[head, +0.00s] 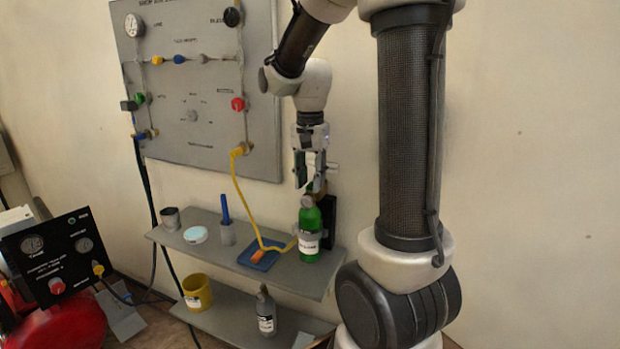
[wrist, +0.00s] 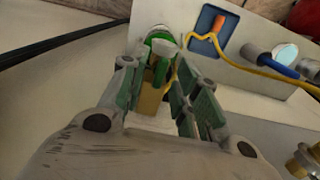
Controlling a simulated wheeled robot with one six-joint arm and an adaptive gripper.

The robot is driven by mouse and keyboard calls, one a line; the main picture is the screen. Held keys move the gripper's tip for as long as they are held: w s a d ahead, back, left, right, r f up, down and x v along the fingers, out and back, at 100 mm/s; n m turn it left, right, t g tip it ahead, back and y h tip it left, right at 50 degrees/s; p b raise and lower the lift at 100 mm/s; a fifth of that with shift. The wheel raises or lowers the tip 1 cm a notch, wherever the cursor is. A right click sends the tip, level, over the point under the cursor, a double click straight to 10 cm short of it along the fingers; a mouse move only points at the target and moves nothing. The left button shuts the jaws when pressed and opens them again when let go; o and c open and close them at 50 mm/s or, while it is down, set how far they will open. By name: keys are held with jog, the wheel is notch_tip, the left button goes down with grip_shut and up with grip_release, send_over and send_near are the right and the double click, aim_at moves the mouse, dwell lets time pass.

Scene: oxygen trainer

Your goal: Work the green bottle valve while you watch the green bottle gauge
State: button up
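The green bottle (head: 310,232) stands upright at the right end of the upper shelf, with a white label. My gripper (head: 311,182) is directly above it, pointing down at its neck. In the wrist view the bottle (wrist: 153,37) lies beyond my gripper (wrist: 160,88). The fingers are spread, with a brass and green valve part (wrist: 151,100) between them and gaps showing at the sides. Whether a finger touches the valve cannot be told. A small grey round part (head: 307,201) at the bottle neck may be the gauge; no reading shows.
A yellow hose (head: 238,190) runs from the wall panel (head: 195,115) down beside the bottle. A yellow mug (head: 197,292) stands below.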

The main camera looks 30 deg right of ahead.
jog(key=shift+c, duration=0.4)
grip_shut()
jog(key=shift+n, duration=3.1)
jog(key=shift+o, duration=0.4)
grip_release()
